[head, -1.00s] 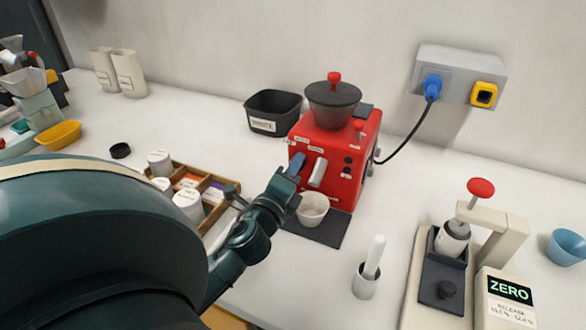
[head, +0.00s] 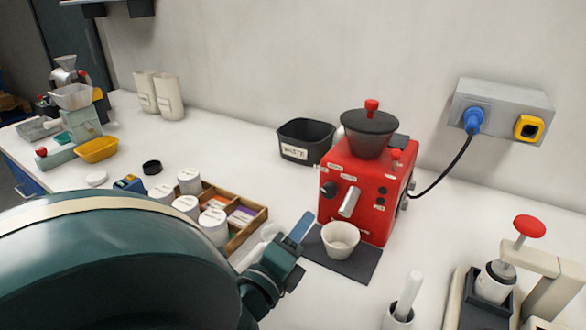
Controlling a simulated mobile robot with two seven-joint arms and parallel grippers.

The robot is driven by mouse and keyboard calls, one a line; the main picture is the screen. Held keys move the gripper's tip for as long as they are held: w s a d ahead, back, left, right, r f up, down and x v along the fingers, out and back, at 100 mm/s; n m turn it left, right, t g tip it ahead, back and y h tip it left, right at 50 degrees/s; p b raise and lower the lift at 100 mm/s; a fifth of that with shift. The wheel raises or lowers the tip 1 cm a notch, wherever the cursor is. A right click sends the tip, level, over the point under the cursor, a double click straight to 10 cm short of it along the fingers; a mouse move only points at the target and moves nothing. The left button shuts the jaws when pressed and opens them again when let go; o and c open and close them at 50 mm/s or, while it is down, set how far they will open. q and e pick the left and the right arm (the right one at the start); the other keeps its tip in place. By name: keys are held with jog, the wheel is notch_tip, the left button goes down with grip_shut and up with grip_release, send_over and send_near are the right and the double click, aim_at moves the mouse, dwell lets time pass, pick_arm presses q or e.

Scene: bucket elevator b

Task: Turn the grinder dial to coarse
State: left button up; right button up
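The red grinder (head: 368,215) with a dark hopper (head: 369,135) and red lid knob stands right of centre in the head view. A round black dial (head: 328,189) sits on the left of its front face. Small white labels are above it, too small to read, so I cannot tell its setting. A pale spout or lever (head: 349,202) is to the dial's right. My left gripper (head: 301,229) is below and left of the dial, apart from it. A blue finger shows; the gap between fingers does not. My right gripper is not in view.
A white cup (head: 340,239) stands on a dark mat (head: 343,264) before the grinder. A wooden tray (head: 253,228) with canisters is left, a black WASTE bin (head: 304,141) behind. A press (head: 520,290) stands right. A cord (head: 445,174) runs to a wall socket box (head: 500,108).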

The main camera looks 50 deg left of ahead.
pick_arm(q)
jog(key=shift+v, duration=1.15)
